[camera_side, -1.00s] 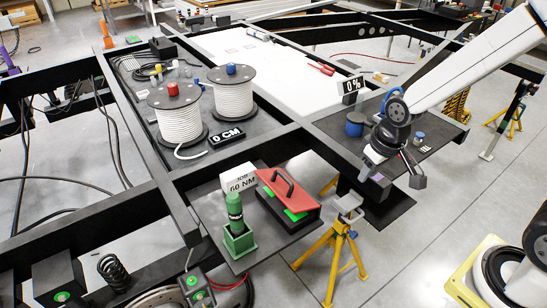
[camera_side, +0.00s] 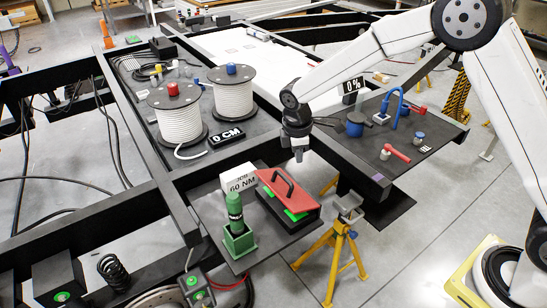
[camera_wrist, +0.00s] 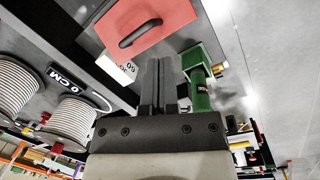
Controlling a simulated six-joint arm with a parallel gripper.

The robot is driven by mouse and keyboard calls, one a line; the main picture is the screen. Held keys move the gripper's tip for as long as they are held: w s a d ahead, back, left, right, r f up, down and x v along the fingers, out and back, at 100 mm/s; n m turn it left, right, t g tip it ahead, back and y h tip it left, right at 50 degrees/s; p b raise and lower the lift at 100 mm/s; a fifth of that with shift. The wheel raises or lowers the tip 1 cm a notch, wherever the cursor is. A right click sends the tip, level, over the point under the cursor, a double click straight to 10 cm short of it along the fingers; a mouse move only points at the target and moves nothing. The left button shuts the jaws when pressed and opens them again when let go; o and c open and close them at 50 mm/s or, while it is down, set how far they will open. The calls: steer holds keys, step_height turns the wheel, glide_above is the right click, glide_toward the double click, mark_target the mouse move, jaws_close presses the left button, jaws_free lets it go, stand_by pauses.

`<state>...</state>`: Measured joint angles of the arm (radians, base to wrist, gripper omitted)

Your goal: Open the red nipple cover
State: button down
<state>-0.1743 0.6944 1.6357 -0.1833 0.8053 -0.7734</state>
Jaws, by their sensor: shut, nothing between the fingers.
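The red cover (camera_side: 275,183) with a black handle lies tilted over a dark box with green parts showing under its edge, on the shelf at the front of the chassis. In the wrist view the red cover (camera_wrist: 146,24) is at the top, beyond my fingertips. My gripper (camera_side: 298,156) is shut and empty, pointing down above and slightly behind the cover, apart from it. In the wrist view my gripper (camera_wrist: 158,62) shows its two fingers together, pointing toward the cover.
A green tool in a holder (camera_side: 238,234) stands left of the cover. A white "60 NM" sign (camera_side: 240,179) stands behind it. Black chassis beams (camera_side: 225,168) run around the shelf. White cable spools (camera_side: 180,120) stand further back left. A yellow stand (camera_side: 343,245) is at right.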

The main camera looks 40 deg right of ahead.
mark_target(283, 191)
steer(key=w+a+f+n+h, duration=0.1)
steer(key=w+a+f+n, duration=0.2)
steer(key=w+f+n, duration=0.1)
steer(key=shift+w+a+n, duration=0.4)
steer(key=shift+w+n, duration=0.35)
steer(key=shift+n, duration=0.15)
steer(key=shift+f, duration=0.1)
steer(key=shift+x, duration=4.9)
steer(key=shift+s+d, duration=0.15)
